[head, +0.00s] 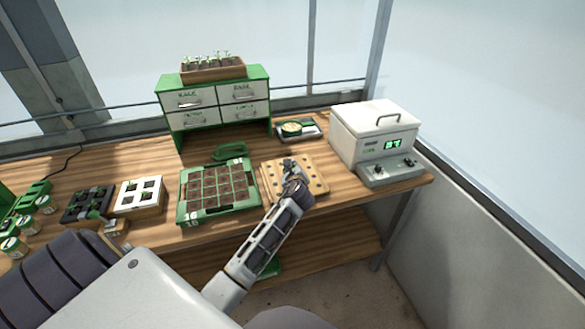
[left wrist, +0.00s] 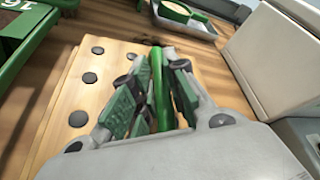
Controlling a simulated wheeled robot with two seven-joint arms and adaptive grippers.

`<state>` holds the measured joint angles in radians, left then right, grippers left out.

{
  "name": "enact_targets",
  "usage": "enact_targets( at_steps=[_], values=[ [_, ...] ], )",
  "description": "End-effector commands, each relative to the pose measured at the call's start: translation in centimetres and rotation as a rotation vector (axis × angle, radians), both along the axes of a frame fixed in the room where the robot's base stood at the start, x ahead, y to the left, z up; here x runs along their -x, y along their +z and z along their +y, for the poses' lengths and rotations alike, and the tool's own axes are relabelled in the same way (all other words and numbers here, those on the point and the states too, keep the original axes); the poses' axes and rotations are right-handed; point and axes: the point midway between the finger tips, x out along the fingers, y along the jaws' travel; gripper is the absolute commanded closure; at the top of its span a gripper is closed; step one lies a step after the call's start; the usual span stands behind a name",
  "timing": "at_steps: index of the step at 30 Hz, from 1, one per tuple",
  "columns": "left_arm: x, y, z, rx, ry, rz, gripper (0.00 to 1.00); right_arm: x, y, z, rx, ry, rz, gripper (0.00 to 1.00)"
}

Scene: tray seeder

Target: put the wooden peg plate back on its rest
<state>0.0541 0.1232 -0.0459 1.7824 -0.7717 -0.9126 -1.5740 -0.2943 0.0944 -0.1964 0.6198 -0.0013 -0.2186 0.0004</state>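The wooden peg plate (head: 315,170) lies flat at the bench's front, right of the seed tray. It is pale wood with rows of dark round spots. In the left wrist view, the plate (left wrist: 101,66) fills the left and middle, with a green upright handle (left wrist: 160,88) on it. My left gripper (head: 291,168) is over the middle of the plate and hides part of it. In the wrist view, the fingers (left wrist: 163,75) are close on both sides of the handle and look shut on it. I cannot make out a separate rest under the plate. My right gripper is not in view.
The green seed tray (head: 181,200) is close at the plate's left. A white machine with a lit display (head: 375,135) stands at its right, and a small tray with a green-rimmed dish (head: 297,128) behind it. A green drawer cabinet (head: 214,105) stands at the back.

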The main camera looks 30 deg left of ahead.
Motion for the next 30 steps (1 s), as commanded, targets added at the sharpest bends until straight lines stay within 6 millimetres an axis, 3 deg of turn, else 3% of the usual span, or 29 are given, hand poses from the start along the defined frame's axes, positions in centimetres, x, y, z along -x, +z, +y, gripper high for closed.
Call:
enact_targets(
  at_steps=[4, 20, 30],
  values=[
    [0.0, 0.0, 0.0, 0.001, 0.000, -0.001, 0.65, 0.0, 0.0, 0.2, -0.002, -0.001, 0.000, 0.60],
    [0.0, 0.9, 0.0, 0.003, 0.001, -0.003, 0.65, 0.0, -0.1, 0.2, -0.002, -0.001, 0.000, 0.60],
    [2.5, 1.9, -1.8, 0.001, 0.000, -0.001, 0.65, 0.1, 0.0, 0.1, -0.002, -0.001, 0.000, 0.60]
  ],
)
